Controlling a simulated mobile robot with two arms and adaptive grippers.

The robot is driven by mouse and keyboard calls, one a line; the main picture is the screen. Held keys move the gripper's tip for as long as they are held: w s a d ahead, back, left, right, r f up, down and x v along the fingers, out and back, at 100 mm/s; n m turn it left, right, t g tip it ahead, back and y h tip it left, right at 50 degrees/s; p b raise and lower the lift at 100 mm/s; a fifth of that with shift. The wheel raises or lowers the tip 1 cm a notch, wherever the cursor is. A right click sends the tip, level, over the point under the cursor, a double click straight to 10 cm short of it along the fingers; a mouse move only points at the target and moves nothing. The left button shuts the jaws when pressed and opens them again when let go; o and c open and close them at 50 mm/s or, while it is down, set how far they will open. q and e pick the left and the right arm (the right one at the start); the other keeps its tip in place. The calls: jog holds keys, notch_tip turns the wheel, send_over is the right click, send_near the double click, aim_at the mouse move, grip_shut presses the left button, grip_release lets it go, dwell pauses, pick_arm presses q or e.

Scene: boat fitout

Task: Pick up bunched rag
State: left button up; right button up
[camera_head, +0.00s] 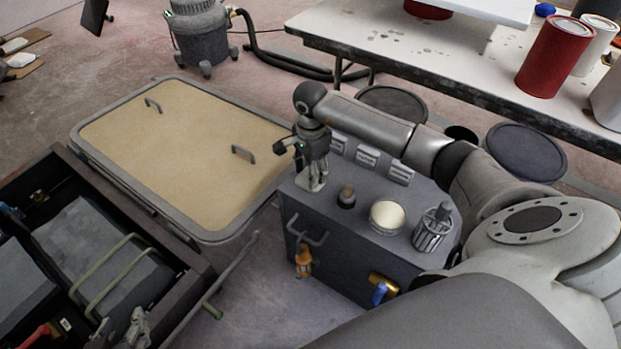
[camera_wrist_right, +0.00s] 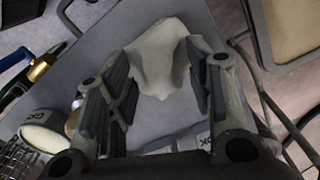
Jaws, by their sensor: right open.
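The bunched rag (camera_wrist_right: 160,58) is a crumpled off-white cloth on the grey cabinet top, seen in the right wrist view. In the head view, a pale bit of the rag (camera_head: 314,185) shows below my right gripper (camera_head: 316,172), which mostly hides it. My right gripper is open and points down at the cabinet's far left corner. In the wrist view, the fingers of the right gripper (camera_wrist_right: 162,82) stand apart, one on each side of the rag; contact is unclear. My left gripper (camera_head: 128,330) is low at the left of the head view; its jaw opening is unclear.
The grey cabinet (camera_head: 340,258) also bears a cream-lidded tin (camera_head: 388,217), a dark-topped item (camera_head: 346,196), a wire basket (camera_head: 433,230) and white labelled packs (camera_head: 368,156). A framed tan panel (camera_head: 185,150) lies left. A dark open crate (camera_head: 165,245) is front left.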

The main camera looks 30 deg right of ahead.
jog(key=shift+f, duration=0.1)
grip_shut()
dwell(0.3)
